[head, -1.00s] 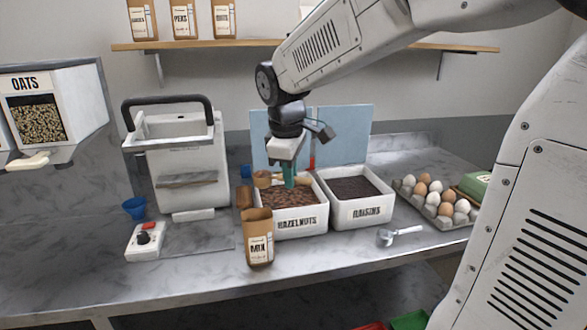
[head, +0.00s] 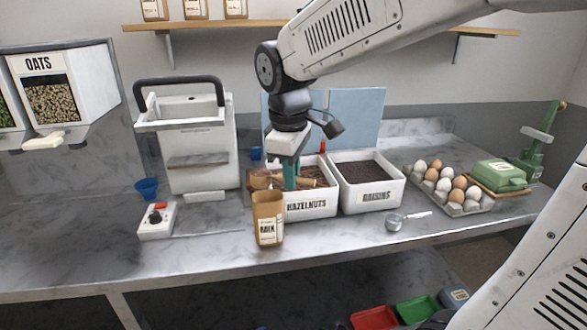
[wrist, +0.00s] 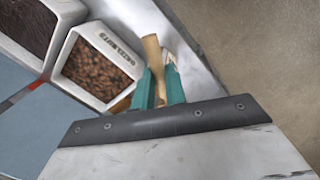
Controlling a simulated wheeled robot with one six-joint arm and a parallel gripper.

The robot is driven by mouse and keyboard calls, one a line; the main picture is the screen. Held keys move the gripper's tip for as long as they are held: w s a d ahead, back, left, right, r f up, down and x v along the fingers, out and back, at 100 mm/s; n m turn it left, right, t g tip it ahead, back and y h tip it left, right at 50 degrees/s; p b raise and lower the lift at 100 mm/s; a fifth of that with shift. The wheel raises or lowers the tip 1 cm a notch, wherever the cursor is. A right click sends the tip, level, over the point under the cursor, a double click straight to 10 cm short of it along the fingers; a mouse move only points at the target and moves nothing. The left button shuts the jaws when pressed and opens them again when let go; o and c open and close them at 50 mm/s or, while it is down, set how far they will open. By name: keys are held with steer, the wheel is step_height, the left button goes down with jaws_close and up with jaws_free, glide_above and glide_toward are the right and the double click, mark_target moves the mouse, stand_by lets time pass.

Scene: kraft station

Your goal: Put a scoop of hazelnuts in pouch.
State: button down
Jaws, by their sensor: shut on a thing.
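My gripper (head: 291,180) is shut on the wooden scoop (head: 305,182), above the front left part of the hazelnut bin. The scoop's handle also shows between the teal fingers in the wrist view (wrist: 152,60). Its bowl end is left of the fingers in the head view, near the pouch's top; I cannot tell what it holds. The brown paper pouch (head: 268,222) stands upright on the counter, in front of the bin's left side. The white hazelnut bin (head: 306,207) is labelled HAZELNUTS, and its brown nuts also show in the wrist view (wrist: 95,68).
A white raisin bin (head: 376,197) adjoins on the right, with a metal scoop (head: 395,222) before it. An egg tray (head: 447,187) stands farther right. A white machine (head: 188,150), a blue cup (head: 147,188) and a control box (head: 157,220) are left. The front counter is mostly clear.

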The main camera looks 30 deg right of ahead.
steer(key=f+g+y, duration=0.1)
steer(key=g+y, duration=0.2)
steer(key=w+d+f+g+y, duration=0.1)
steer(key=g+y, duration=0.2)
steer(key=y, duration=0.1)
steer(key=w+d+f+g+y, duration=0.1)
steer(key=g+y, duration=0.3)
steer(key=shift+w+d+f, duration=0.1)
steer(key=shift+d+f, duration=0.1)
steer(key=shift+d, duration=0.05)
